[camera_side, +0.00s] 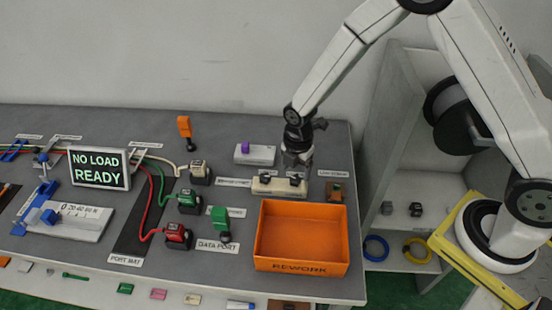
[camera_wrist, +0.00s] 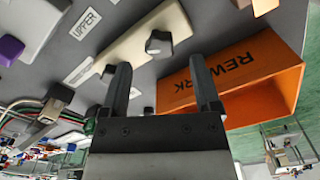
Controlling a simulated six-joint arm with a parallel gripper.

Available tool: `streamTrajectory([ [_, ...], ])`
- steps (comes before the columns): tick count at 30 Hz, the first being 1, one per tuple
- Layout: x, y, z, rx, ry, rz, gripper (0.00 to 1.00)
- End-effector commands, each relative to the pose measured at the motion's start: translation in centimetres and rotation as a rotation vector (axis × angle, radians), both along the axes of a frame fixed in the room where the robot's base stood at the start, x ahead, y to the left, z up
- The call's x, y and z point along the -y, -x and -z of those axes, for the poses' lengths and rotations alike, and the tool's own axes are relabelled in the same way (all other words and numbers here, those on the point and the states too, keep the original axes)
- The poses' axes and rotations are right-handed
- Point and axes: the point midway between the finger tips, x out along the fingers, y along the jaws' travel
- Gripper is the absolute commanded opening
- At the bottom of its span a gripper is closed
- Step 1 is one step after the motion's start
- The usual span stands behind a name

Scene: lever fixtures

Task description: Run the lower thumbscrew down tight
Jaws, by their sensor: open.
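A pale bar (camera_side: 279,187) lies on the bench and carries two dark knobs, one toward each end. In the wrist view the bar (camera_wrist: 135,45) shows a near-centre knob (camera_wrist: 159,43) and a second knob (camera_wrist: 108,75) close to my left finger. One label beside the bar reads UPPER (camera_wrist: 85,22); another label (camera_wrist: 78,70) by the second knob is too small to read, so I cannot say for certain which is the lower thumbscrew. My gripper (camera_side: 297,163) is above the bar's right end, pointing down. In the wrist view its fingers (camera_wrist: 162,68) are apart with nothing between them.
An orange REWORK bin (camera_side: 300,265) stands just in front of the bar. Behind it is a pale block with a purple piece (camera_side: 245,147). Plugged connectors with cables (camera_side: 190,200) are to the left.

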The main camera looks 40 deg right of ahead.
Motion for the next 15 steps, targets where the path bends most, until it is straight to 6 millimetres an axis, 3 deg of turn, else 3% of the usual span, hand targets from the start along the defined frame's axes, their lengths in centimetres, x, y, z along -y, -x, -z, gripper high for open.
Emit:
streamTrajectory([
  [6,0.0,0.0,2.1,0.000,0.001,0.000,0.80],
  [15,0.0,0.0,3.1,0.001,0.001,0.000,0.80],
])
